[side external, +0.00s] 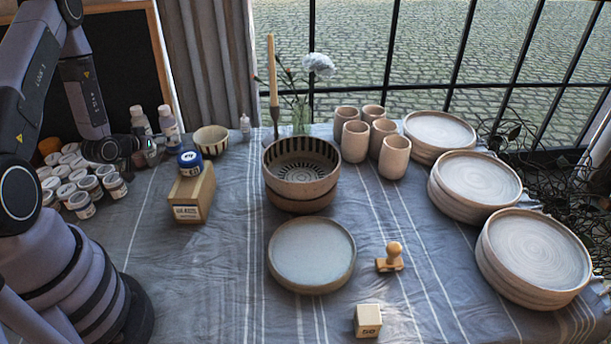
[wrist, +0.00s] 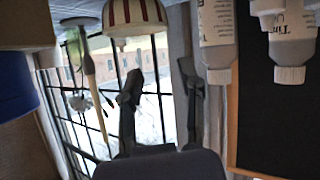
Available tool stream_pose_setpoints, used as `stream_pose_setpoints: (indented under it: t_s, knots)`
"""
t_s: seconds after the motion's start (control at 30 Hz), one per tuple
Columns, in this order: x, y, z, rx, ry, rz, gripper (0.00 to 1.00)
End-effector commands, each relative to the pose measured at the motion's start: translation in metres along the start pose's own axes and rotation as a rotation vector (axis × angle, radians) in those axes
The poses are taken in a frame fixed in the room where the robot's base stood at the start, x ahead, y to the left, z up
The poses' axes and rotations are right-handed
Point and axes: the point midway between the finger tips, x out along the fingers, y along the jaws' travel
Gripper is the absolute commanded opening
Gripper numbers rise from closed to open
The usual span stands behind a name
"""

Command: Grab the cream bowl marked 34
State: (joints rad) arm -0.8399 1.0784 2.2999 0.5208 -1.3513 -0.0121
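A small cream bowl (side external: 211,141) with dark vertical stripes stands upright at the back left of the cloth-covered table. It also shows upside down at the top of the wrist view (wrist: 133,14), where its stripes look reddish. I cannot read a number 34 on it. My gripper (wrist: 163,78) has its two fingers spread apart with nothing between them, and the bowl lies beyond the fingertips. In the side view my gripper (side external: 148,152) is low, left of the bowl and apart from it, partly hidden among bottles and paint jars.
A blue-lidded jar (side external: 190,162) stands on a wooden box (side external: 193,196) in front of the bowl. White bottles (side external: 169,125) stand to its left. A candle holder (side external: 273,95) and larger stacked bowls (side external: 300,172) are to its right. Several paint jars (side external: 80,180) crowd the left.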

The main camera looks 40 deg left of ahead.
Motion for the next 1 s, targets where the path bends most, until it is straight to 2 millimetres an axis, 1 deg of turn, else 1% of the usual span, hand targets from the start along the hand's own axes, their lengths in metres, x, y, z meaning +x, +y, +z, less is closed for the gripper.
stream_pose_setpoints:
  t_s: [0.03, 0.17, 0.27, 0.4, 0.5, 0.6, 0.77, 1.0]
  knots:
    - [-0.001, -0.004, 0.009, -0.019, 0.012, -0.002, 0.37]
    - [0.003, -0.007, 0.014, -0.036, 0.037, -0.002, 0.37]
    - [0.019, -0.006, 0.013, -0.034, 0.039, 0.001, 0.37]
    - [0.049, -0.006, 0.012, -0.033, 0.039, 0.000, 0.37]
    - [0.067, -0.006, 0.011, -0.034, 0.038, -0.001, 0.37]
    - [0.079, -0.006, 0.011, -0.034, 0.037, -0.001, 0.37]
    - [0.089, -0.007, 0.010, -0.036, 0.037, -0.003, 0.37]
    - [0.124, -0.010, 0.008, -0.034, 0.037, -0.001, 0.37]
